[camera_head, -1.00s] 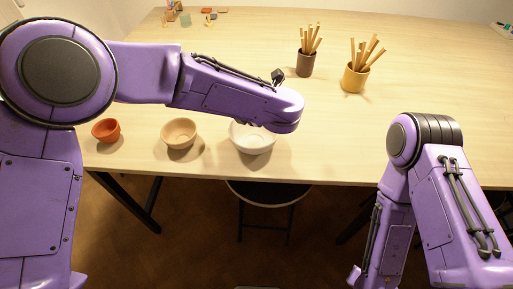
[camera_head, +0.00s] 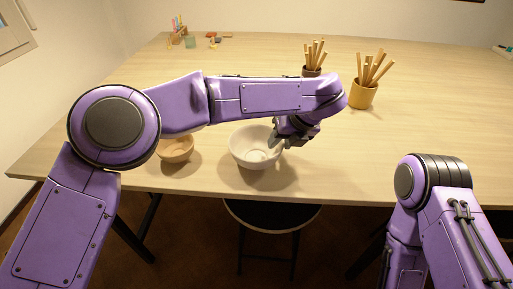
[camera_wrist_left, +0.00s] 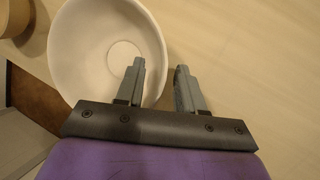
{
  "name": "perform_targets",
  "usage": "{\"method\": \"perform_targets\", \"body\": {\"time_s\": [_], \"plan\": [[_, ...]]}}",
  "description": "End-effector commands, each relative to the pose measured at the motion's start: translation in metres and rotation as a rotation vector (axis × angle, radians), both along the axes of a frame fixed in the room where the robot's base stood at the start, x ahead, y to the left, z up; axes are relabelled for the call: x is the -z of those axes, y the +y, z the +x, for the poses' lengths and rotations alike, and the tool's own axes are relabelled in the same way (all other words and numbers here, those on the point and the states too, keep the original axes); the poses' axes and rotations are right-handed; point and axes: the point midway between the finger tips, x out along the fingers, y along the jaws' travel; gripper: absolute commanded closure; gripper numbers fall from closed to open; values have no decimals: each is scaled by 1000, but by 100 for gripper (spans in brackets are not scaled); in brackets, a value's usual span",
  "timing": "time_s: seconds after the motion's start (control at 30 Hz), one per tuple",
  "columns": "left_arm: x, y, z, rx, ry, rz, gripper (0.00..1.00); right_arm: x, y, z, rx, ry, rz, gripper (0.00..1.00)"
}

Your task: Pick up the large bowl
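The large bowl (camera_head: 247,155) is white and stands upright on the table near its front edge. My left gripper (camera_head: 279,143) is at the bowl's right rim. In the left wrist view my left gripper (camera_wrist_left: 160,66) has its two fingers apart with nothing held between them. One finger overlaps the bowl's inside and the other lies outside its right rim. I cannot tell whether either finger touches the bowl. My right gripper is out of view.
A smaller tan bowl (camera_head: 176,152) stands left of the large bowl, partly behind my arm. A yellow cup of sticks (camera_head: 364,95) and a dark cup (camera_head: 312,71) stand behind my gripper. A stool (camera_head: 270,216) is below the table's front edge.

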Motion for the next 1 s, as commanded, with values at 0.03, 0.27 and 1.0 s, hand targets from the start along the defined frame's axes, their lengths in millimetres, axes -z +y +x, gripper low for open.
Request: {"method": "perform_targets", "body": {"time_s": [0.03, 0.27, 1.0], "plan": [[4, 2, 1, 0, 2, 1, 62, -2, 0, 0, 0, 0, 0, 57], [8, 3, 3, 1, -1, 1, 62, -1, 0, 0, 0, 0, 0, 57], [-47, 3, 3, -1, -7, 0, 100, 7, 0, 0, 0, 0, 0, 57]]}}
